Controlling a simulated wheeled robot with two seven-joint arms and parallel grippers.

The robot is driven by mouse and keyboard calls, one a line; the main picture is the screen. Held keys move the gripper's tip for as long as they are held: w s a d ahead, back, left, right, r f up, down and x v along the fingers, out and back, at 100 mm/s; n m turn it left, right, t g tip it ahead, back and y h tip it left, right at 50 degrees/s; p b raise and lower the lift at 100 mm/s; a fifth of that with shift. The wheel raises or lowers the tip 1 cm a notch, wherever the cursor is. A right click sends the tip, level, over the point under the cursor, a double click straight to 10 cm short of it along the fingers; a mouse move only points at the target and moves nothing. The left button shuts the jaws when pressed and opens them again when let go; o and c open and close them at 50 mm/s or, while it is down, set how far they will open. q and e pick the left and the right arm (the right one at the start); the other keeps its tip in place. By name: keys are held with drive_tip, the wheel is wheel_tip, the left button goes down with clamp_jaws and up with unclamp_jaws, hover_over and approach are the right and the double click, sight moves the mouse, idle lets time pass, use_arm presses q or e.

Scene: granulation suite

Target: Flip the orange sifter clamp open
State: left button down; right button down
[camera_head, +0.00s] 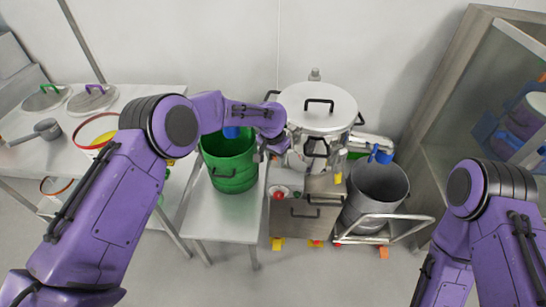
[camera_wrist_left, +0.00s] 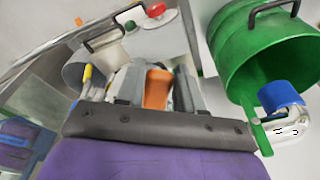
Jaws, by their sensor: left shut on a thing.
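The sifter (camera_head: 335,105) is a round steel vessel with a pale lid and black handles, at the centre back in the head view. My left gripper (camera_head: 273,152) is at the left side of its body. In the left wrist view, the orange clamp (camera_wrist_left: 157,88) lies between the two fingers of my left gripper (camera_wrist_left: 156,92), which is shut on it. The clamp is hidden by the gripper in the head view, so its angle is hard to tell. My right arm comes in at the lower right; its gripper is out of view.
A green bucket (camera_head: 230,172) stands on a steel table (camera_head: 222,222) left of the sifter; it also shows in the wrist view (camera_wrist_left: 228,50). A grey drum (camera_head: 378,190) on a trolley stands right. A red knob (camera_head: 278,196) is below the gripper. Shelving (camera_head: 440,90) borders the right.

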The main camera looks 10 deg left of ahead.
use_arm(q)
drive_tip(key=shift+w+d+r+t, duration=0.1)
drive_tip(key=shift+w+r+t, duration=0.05)
drive_tip(key=shift+w+r, duration=0.3)
drive_tip(key=shift+w+d+r+t, duration=0.1)
drive_tip(key=shift+w+r+t, duration=0.1)
drive_tip(key=shift+r, duration=0.3)
use_arm(e)
drive_tip(key=shift+r, duration=0.1)
use_arm(q)
drive_tip(key=c, duration=0.8)
unclamp_jaws()
drive_tip(key=shift+w+d+f, duration=0.3)
drive_tip(key=shift+d+f, duration=0.1)
drive_tip(key=shift+f, duration=0.05)
drive_tip(key=shift+s+a+r, duration=0.1)
drive_tip(key=shift+a+r, duration=0.05)
drive_tip(key=shift+a, duration=0.05)
drive_tip(key=d+b+v, duration=0.1)
drive_tip(key=b+v, duration=0.1)
drive_tip(key=v, duration=0.8)
drive_tip(key=shift+w+a+r+b, duration=0.2)
drive_tip(key=shift+w+a+b, duration=0.05)
drive_tip(key=shift+w+b, duration=0.05)
use_arm(e)
drive_tip(key=x, duration=0.3)
drive_tip(key=shift+s+a, duration=0.2)
drive_tip(key=shift+a, duration=0.05)
